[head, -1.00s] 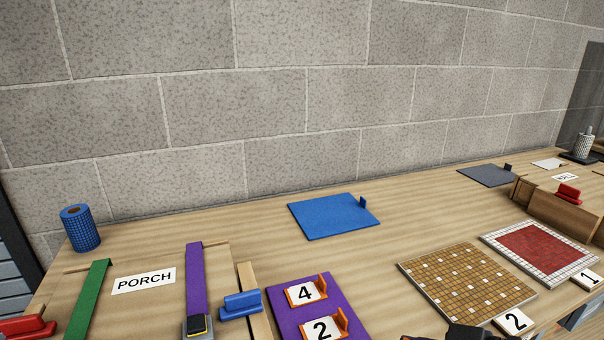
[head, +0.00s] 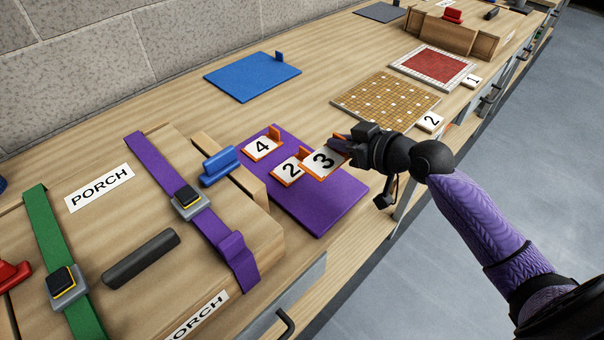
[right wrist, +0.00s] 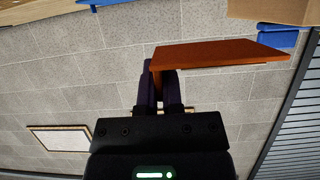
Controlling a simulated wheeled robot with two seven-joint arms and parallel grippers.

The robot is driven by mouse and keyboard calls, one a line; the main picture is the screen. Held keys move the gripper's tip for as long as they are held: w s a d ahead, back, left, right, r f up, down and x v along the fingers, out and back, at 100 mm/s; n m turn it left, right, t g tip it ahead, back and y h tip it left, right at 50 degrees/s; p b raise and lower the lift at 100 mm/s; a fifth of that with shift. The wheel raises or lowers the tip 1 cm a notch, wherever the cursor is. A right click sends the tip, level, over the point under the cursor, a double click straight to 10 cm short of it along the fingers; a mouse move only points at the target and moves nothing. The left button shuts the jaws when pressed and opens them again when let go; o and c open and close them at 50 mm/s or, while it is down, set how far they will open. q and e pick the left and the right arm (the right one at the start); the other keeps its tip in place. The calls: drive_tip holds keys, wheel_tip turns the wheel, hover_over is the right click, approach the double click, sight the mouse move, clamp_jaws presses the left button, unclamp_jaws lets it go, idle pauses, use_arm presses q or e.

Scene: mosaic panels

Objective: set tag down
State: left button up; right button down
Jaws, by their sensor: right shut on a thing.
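My right gripper (head: 343,147) is shut on the tag "3" (head: 322,162), a white plate with an orange back and grip. I cannot tell whether the held tag touches the mat. The tag "4" (head: 262,147) lies on the mat behind. In the right wrist view the held tag (right wrist: 220,55) shows as an orange plate, its grip between the fingers (right wrist: 160,88). My left gripper is not in view.
A wooden case with PORCH labels (head: 100,188) and purple and green straps stands left of the mat. A blue handle (head: 219,165) sits at its edge. Tan (head: 385,101) and red (head: 433,64) mosaic panels and a blue mat (head: 252,76) lie behind. The mat's front part is bare.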

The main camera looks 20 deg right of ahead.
sight(337, 183)
wheel_tip(337, 183, down, 9)
drive_tip(key=b, duration=0.3)
drive_tip(key=shift+d+f, duration=0.15)
drive_tip(key=shift+f, duration=0.05)
drive_tip(key=shift+r, duration=0.1)
drive_tip(key=shift+b, duration=0.3)
drive_tip(key=c, duration=0.8)
unclamp_jaws()
